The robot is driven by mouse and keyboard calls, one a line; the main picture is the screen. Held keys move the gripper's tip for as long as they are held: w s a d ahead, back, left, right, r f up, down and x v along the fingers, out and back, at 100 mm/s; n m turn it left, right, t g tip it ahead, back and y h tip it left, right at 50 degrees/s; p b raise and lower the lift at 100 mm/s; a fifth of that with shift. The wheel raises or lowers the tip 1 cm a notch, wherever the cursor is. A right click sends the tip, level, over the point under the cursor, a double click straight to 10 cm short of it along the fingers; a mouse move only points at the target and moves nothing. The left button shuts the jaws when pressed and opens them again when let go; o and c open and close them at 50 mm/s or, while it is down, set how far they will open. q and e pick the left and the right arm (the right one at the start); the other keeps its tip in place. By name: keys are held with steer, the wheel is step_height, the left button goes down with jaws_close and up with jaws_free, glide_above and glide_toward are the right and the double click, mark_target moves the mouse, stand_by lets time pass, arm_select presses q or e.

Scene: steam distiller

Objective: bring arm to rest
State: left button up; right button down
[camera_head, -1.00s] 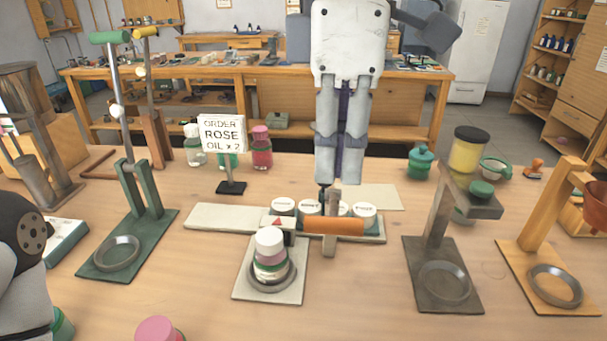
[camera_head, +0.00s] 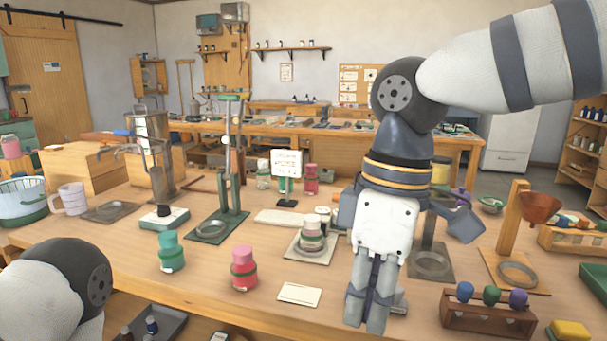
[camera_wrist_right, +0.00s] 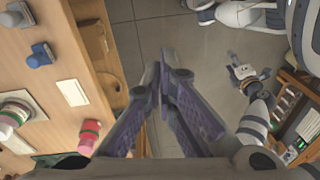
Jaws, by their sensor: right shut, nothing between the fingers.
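My right gripper (camera_head: 367,318) hangs fingers down near the table's front edge at centre right, with its fingers together and empty. In the right wrist view its purple finger pads (camera_wrist_right: 163,85) meet, with grey floor behind them. The right arm reaches in from the upper right. A grey and white forearm of mine shows at the lower left, but no left fingers show in the head view. In the right wrist view a small pale gripper (camera_wrist_right: 244,74) that looks like my left one shows, too small to read.
Near the right gripper are a white card (camera_head: 300,294), a pink-capped jar (camera_head: 244,268) and a press stand with a stacked jar (camera_head: 312,240). A wooden rack of coloured stoppers (camera_head: 488,317) and a yellow block (camera_head: 568,331) stand at the lower right.

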step_height(320, 180, down, 22)
steer(key=s+m+g+y, duration=0.2)
steer(key=s+m, duration=0.1)
steer(key=m, duration=0.2)
steer(key=s+d+f+m, duration=0.4)
steer(key=s+f+m, duration=0.1)
steer(key=s+f, duration=0.5)
arm_select(q)
steer(key=shift+w+f, duration=0.15)
steer(key=shift+w, duration=0.75)
arm_select(e)
steer(key=s+d+f+m+h, duration=0.1)
steer(key=s+d+f+m, duration=0.1)
steer(key=s+d, duration=0.2)
steer(key=s+d+f+m+t+h, duration=0.1)
steer(key=s+d+f+m+h, duration=0.1)
steer(key=s+d, duration=0.3)
steer(key=shift+d+f+t, duration=0.3)
steer(key=shift+d+f, duration=0.45)
steer(key=shift+d, duration=0.45)
